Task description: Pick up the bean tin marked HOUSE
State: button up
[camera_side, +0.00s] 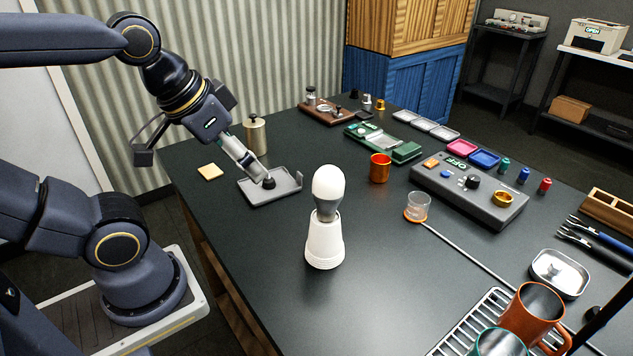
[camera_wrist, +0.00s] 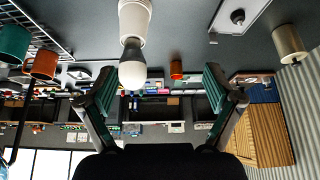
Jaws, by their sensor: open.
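A metal canister with a small knob on top (camera_side: 255,135) stands upright on the dark table, behind my gripper. It also shows at the right edge of the wrist view (camera_wrist: 288,43). I can read no HOUSE mark on it, so I cannot tell whether it is the bean tin. My gripper (camera_side: 254,168) is tilted down and to the right over the grey tray (camera_side: 284,190), in front of the canister. In the wrist view my gripper (camera_wrist: 159,75) has its two fingers wide apart with nothing between them.
A white stand with a bulb-shaped top (camera_side: 323,240) stands mid-table. A pale square (camera_side: 210,172) lies left of the tray. An orange cup (camera_side: 380,168), a control box (camera_side: 467,197) and mugs (camera_side: 530,318) stand to the right. The table's front left is clear.

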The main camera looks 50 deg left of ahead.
jog(key=w+a+r+n+h, duration=0.1)
jog(key=w+r+n, duration=0.65)
jog(key=n, duration=0.65)
jog(key=n+g, duration=0.1)
jog(key=n, duration=2.1)
send_over(250, 123)
jog(key=s, duration=0.6)
notch_tip(250, 123, down, 10)
jog(key=shift+y, duration=0.4)
jog(key=x, duration=1)
jog(key=shift+w+a, duration=0.15)
jog(key=shift+w, duration=0.1)
jog(key=shift+x, duration=3.1)
jog(key=shift+w+r, duration=0.1)
jog(key=shift+w, duration=0.05)
jog(key=c, duration=1.3)
jog(key=shift+c, duration=0.2)
